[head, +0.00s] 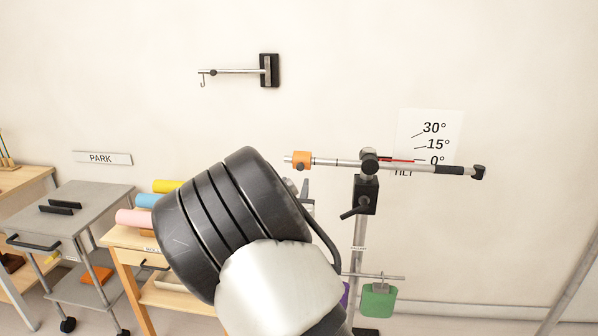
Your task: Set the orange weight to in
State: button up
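An orange weight (302,160) sits around the left end of a pale bar (335,162), with a small dark knob on it. The bar is held by a dark clamp (369,162) on a metal stand (358,240) and lies nearly level, tilted slightly down to the right. Marks along the bar are too small to read. A tilt card (436,128) behind it shows 30°, 15° and 0°, with a red pointer near 0°. My black and white arm fills the lower middle, just below the orange weight.
A green weight (379,301) hangs low on the stand; a purple one (345,294) is mostly hidden. A grey cart (90,207) and a wooden table (127,238) with coloured rolls stand left. A wall hook arm (240,71) is above. Wall space at right is clear.

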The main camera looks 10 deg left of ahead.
aim_at(300, 168)
jog(key=w, duration=0.9)
jog(key=shift+w+d+p, duration=0.15)
jog(key=shift+d+p, duration=0.05)
jog(key=shift+p, duration=0.1)
grip_shut()
